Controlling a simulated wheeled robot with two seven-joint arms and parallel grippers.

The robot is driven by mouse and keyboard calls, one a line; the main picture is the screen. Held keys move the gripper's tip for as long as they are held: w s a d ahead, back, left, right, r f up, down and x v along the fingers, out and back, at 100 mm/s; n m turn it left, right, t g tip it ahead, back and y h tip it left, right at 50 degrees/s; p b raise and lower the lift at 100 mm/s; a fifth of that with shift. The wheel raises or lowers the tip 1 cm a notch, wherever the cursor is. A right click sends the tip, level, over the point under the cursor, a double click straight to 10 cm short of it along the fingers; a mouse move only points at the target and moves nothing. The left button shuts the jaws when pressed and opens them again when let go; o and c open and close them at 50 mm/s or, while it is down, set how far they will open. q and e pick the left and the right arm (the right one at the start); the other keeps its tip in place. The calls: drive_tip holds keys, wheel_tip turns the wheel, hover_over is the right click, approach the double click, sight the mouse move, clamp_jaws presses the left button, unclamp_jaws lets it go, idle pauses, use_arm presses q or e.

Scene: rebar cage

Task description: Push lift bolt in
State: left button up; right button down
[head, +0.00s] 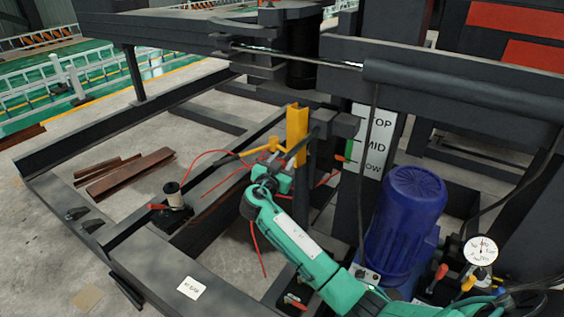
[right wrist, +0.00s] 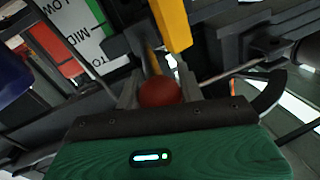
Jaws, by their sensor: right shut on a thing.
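My right gripper (head: 283,160) is at the yellow upright bracket (head: 297,135) near the middle of the head view. In the right wrist view its fingers are shut on a round red knob (right wrist: 160,92). A thin yellow rod (right wrist: 152,60) shows beyond the knob, beside the yellow bracket (right wrist: 174,22); I take knob and rod to be the lift bolt. In the head view a yellow bar (head: 257,151) runs left from the bracket. How deep the bolt sits is hidden by the gripper and bracket. My left gripper is not in view.
A white TOP/MID/LOW scale plate (head: 375,140) stands right of the bracket. A blue motor (head: 405,222) and a pressure gauge (head: 480,250) are at the right. Red cables (head: 252,215) hang around my right wrist. Dark frame beams (head: 60,205) lie at the left, with concrete floor between them.

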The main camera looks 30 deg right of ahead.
sight(291, 154)
drive_tip(key=shift+w+d+f+b, duration=0.1)
drive_tip(key=shift+w+d+b, duration=0.1)
drive_tip(key=shift+d+b, duration=0.2)
drive_tip(key=b+x, duration=0.2)
drive_tip(key=x, duration=0.1)
drive_tip(key=shift+s+d, duration=0.15)
drive_tip(key=shift+d, duration=0.05)
drive_tip(key=shift+d+b, duration=0.25)
drive_tip(key=shift+b, duration=0.1)
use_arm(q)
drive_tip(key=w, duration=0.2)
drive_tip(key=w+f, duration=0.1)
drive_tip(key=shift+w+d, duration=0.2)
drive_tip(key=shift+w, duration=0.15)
use_arm(e)
drive_tip(key=shift+r, duration=0.3)
drive_tip(key=shift+d, duration=0.1)
drive_tip(key=c, duration=1.1)
unclamp_jaws()
drive_tip(key=shift+o, duration=1)
drive_tip(key=shift+w+d+f, duration=0.15)
drive_tip(key=shift+w, duration=0.1)
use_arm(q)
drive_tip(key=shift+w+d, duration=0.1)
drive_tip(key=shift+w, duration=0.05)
use_arm(e)
drive_tip(key=shift+s, duration=0.1)
